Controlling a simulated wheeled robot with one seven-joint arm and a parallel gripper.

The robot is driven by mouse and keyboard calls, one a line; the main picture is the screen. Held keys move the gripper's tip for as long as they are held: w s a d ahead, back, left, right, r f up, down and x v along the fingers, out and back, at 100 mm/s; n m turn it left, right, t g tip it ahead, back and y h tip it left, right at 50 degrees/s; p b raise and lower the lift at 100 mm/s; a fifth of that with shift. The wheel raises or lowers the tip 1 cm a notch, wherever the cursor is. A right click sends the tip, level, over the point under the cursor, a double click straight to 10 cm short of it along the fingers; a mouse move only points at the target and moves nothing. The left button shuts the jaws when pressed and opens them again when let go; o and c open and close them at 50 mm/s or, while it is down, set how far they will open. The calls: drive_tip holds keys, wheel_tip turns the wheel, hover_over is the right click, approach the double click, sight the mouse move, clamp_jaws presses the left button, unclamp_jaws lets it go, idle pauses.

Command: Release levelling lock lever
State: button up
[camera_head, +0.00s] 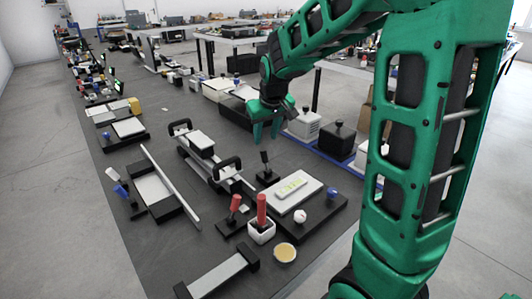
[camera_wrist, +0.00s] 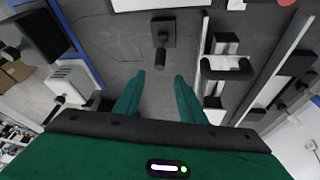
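A black lever (camera_head: 265,163) stands tilted on a small dark square base in the middle of the table. In the wrist view the lever (camera_wrist: 161,58) shows just beyond my fingertips, in line with the gap between them. My gripper (camera_head: 267,138) has green fingers pointing down, behind the lever in the head view. In the wrist view my gripper (camera_wrist: 160,76) is open, with nothing between its fingers. Two red-handled levers (camera_head: 235,205) (camera_head: 262,210) stand nearer the front. No label shows which lever is the levelling lock lever.
A rail fixture with black handles (camera_head: 205,150) stands left of the black lever. A dark tray (camera_head: 320,215) with a white plate (camera_head: 293,192) lies in front right. Grey boxes (camera_head: 303,125) stand behind on the right. Bare table surrounds the lever base.

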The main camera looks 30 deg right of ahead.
sight(263, 151)
drive_tip(key=x, duration=1)
drive_tip(key=shift+f, duration=0.15)
